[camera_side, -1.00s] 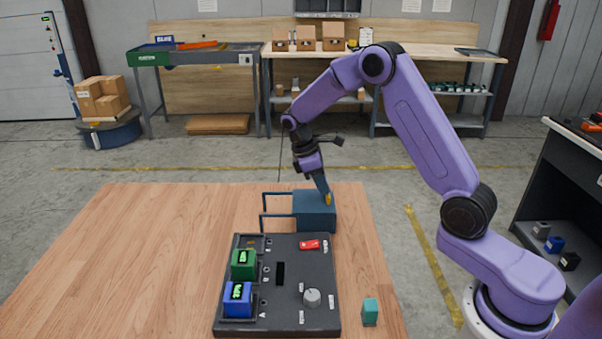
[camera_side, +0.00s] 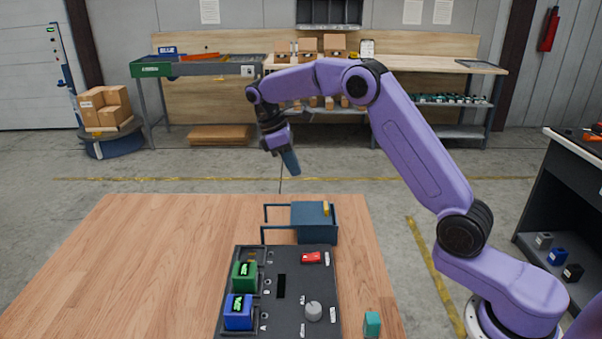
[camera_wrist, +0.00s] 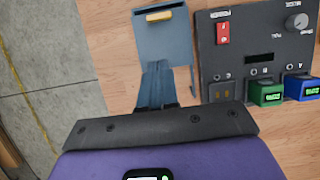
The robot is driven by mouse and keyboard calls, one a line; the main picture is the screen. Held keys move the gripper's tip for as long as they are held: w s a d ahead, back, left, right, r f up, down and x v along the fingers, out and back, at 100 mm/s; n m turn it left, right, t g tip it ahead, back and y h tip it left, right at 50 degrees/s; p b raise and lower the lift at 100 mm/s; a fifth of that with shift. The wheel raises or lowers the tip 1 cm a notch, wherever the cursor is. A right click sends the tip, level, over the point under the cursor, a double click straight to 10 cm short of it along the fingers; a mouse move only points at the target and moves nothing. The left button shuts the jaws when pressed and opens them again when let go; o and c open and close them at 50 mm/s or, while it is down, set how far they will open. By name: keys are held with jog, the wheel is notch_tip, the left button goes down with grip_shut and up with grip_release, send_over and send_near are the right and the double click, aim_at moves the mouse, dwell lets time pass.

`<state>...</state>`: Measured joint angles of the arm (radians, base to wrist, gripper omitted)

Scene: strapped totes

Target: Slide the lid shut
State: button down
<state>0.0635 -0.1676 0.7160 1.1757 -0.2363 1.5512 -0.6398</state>
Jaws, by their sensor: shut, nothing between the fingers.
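A blue-grey box (camera_side: 317,236) stands on the table behind the dark panel, with two thin rails (camera_side: 278,206) reaching out to its left. Its flat lid (camera_side: 308,213) lies over the box top, with a yellow handle (camera_side: 326,208) near the right end. I see no clear opening in the side view. The wrist view shows the lid (camera_wrist: 165,38) and the yellow handle (camera_wrist: 160,16) beyond my fingers. My gripper (camera_side: 293,170) is shut and empty, raised above and behind the box, apart from the handle. Its fingers also show in the wrist view (camera_wrist: 157,68).
A dark panel (camera_side: 292,285) carries a green block (camera_side: 244,275), a blue block (camera_side: 238,312), a red switch (camera_side: 311,258) and a grey knob (camera_side: 313,311). A small teal block (camera_side: 372,324) stands right of it. The wooden table (camera_side: 150,265) is clear on the left.

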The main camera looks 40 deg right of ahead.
aim_at(325, 204)
jog(key=x, duration=0.5)
jog(key=w+a+x, duration=0.1)
jog(key=x, duration=0.2)
jog(key=shift+f, duration=0.6)
jog(key=shift+s+d+f, duration=0.4)
jog(key=shift+s+d, duration=0.15)
jog(key=shift+d, duration=0.15)
jog(key=shift+s+d, duration=0.85)
jog(key=shift+s, duration=0.05)
jog(key=shift+s+d, duration=0.9)
